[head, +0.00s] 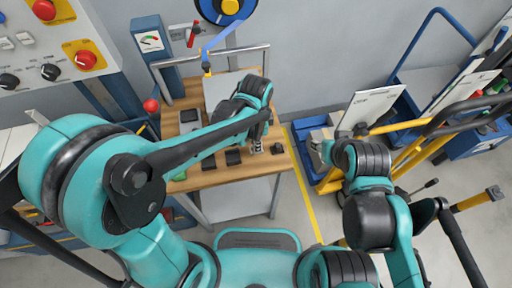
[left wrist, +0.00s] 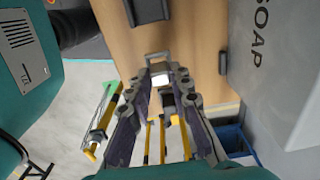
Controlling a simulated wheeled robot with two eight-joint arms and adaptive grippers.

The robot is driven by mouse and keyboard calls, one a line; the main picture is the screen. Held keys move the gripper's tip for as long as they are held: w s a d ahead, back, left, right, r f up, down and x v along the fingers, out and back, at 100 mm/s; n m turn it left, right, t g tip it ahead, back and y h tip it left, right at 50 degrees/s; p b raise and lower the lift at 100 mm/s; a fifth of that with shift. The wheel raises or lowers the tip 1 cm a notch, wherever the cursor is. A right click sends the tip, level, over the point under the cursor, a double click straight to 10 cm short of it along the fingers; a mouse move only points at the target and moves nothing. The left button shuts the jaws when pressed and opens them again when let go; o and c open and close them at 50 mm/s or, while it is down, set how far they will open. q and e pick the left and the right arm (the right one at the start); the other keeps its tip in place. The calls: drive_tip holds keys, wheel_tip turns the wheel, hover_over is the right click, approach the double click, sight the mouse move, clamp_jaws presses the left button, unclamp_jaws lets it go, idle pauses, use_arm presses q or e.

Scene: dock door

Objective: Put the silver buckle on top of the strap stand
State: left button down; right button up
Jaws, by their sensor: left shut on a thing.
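My left gripper (head: 257,148) is over the right front part of the wooden bench (head: 238,171). In the left wrist view its fingers (left wrist: 159,74) are shut on the silver buckle (left wrist: 157,56), a small grey frame at the fingertips. In the head view the buckle is too small to make out clearly. Several low black pieces stand on the bench, one of them (head: 233,157) left of the gripper; I cannot tell which thing is the strap stand. My right gripper (head: 321,146) is off the bench to the right; its jaw opening is unclear.
A blue strap (head: 222,38) hangs from a reel (head: 225,8) behind the bench. A grey surface marked SOAP (left wrist: 262,70) is close on the right in the wrist view. A blue and yellow trolley (head: 400,110) stands right. A control panel (head: 50,45) stands left.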

use_arm(q)
drive_tip(key=shift+f+b, duration=0.45)
drive_tip(key=shift+f, duration=1.05)
drive_tip(key=shift+f, duration=0.1)
drive_tip(key=c, duration=1.4)
unclamp_jaws()
wheel_tip(320, 180, up, 12)
drive_tip(key=p, duration=0.4)
drive_tip(key=s+a+r+n+t, duration=0.2)
drive_tip(key=s+a+n+t, duration=0.1)
drive_tip(key=a+n, duration=0.4)
drive_tip(key=s+a+r+n+t, duration=0.2)
drive_tip(key=s+a+n+t, duration=0.1)
drive_tip(key=a+n, duration=0.5)
drive_tip(key=shift+a+r+t, duration=0.3)
drive_tip(key=shift+a+t, duration=0.3)
drive_tip(key=shift+a, duration=0.1)
